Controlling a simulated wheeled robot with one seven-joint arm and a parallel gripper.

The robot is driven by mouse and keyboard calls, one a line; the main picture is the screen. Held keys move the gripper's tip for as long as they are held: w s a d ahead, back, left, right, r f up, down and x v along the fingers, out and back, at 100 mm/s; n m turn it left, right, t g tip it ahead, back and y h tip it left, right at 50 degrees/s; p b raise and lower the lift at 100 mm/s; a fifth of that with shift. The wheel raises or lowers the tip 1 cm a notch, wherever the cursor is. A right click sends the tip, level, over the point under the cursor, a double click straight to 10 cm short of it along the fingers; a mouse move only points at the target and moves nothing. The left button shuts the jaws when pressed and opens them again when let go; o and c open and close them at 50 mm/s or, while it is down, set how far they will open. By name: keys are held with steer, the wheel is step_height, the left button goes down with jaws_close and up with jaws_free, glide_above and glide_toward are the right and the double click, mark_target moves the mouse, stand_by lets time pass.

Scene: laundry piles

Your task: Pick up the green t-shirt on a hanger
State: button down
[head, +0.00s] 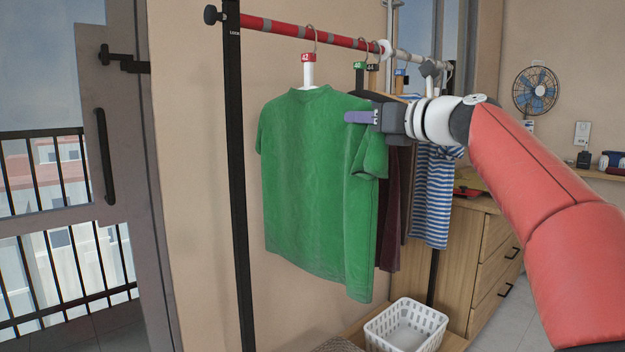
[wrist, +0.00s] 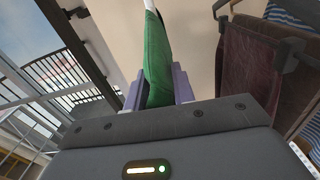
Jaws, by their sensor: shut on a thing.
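The green t-shirt (head: 312,185) hangs on a hanger (head: 309,72) with a red size tag, hooked over the red rail. My gripper (head: 360,117) reaches in from the right and is at the shirt's right shoulder, with one purple finger showing in front of the cloth. In the wrist view the green t-shirt (wrist: 155,62) stands between the two purple fingers of my gripper (wrist: 156,88), which is shut on it. The hanger's lower part is hidden inside the shirt.
The red rail (head: 262,24) also holds a dark maroon garment (head: 395,215) and a blue-striped shirt (head: 432,200) close behind. A white basket (head: 406,326) stands below. A wooden dresser (head: 490,245) is at right. A black rack post (head: 238,180) stands left of the shirt.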

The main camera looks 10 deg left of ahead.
mark_target(356, 96)
steer(key=shift+r, duration=0.1)
step_height(356, 96, up, 4)
steer(key=shift+s+d+f+p, duration=0.1)
steer(key=shift+d+p, duration=0.05)
steer(key=shift+p, duration=1.1)
steer(key=b+v, duration=0.3)
steer(key=v, duration=1.4)
steer(key=shift+s+d+f, duration=0.2)
steer(key=shift+s+d, duration=0.05)
steer(key=shift+d, duration=0.1)
